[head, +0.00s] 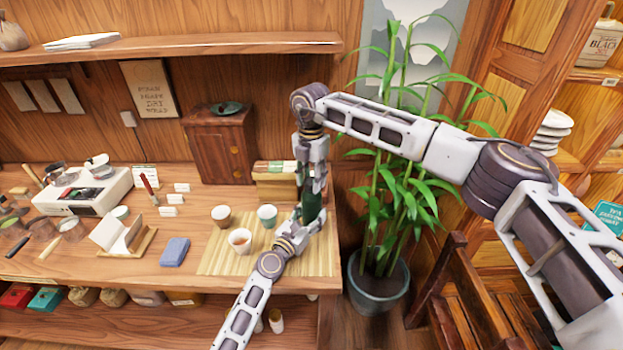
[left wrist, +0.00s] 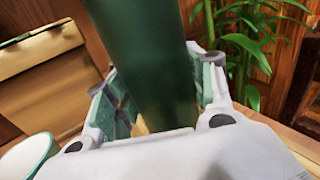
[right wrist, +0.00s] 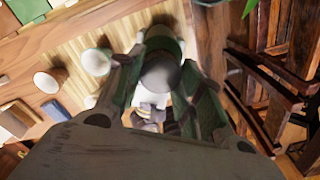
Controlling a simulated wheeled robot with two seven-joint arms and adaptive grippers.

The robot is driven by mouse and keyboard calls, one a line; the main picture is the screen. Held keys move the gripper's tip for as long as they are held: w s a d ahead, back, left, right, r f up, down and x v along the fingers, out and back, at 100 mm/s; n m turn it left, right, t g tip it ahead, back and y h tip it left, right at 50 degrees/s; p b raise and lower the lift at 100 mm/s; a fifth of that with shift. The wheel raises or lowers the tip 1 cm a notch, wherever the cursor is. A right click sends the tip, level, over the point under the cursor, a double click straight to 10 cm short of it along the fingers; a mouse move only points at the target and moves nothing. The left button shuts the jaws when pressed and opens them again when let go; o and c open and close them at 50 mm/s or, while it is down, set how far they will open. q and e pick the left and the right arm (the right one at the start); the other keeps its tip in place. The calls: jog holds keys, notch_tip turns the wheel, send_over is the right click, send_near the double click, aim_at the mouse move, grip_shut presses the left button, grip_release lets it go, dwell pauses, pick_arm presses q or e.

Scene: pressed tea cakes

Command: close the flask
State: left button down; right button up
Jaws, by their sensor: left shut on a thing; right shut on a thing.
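The dark green flask (head: 312,207) stands roughly upright above the right end of the bamboo mat. My left gripper (head: 308,214) is shut on its body, which fills the middle of the left wrist view (left wrist: 145,60). My right gripper (head: 312,183) comes down from above, directly over the flask. In the right wrist view its fingers are around a grey, rounded cap (right wrist: 160,75), with green flask body (right wrist: 162,36) showing beside it. The fingers hide the join, so I cannot tell whether the cap is seated or threaded.
A blue cloth (head: 174,251) lies to the left. A potted plant (head: 378,285) stands right of the table edge, behind my right arm.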

jog(key=m, duration=0.3)
jog(key=shift+m, duration=0.4)
jog(key=m, duration=0.4)
jog(key=shift+a, duration=0.1)
jog(key=m, duration=0.3)
jog(key=shift+w+m, duration=0.1)
jog(key=shift+m, duration=2.6)
jog(key=o, duration=0.6)
jog(key=shift+o, duration=0.2)
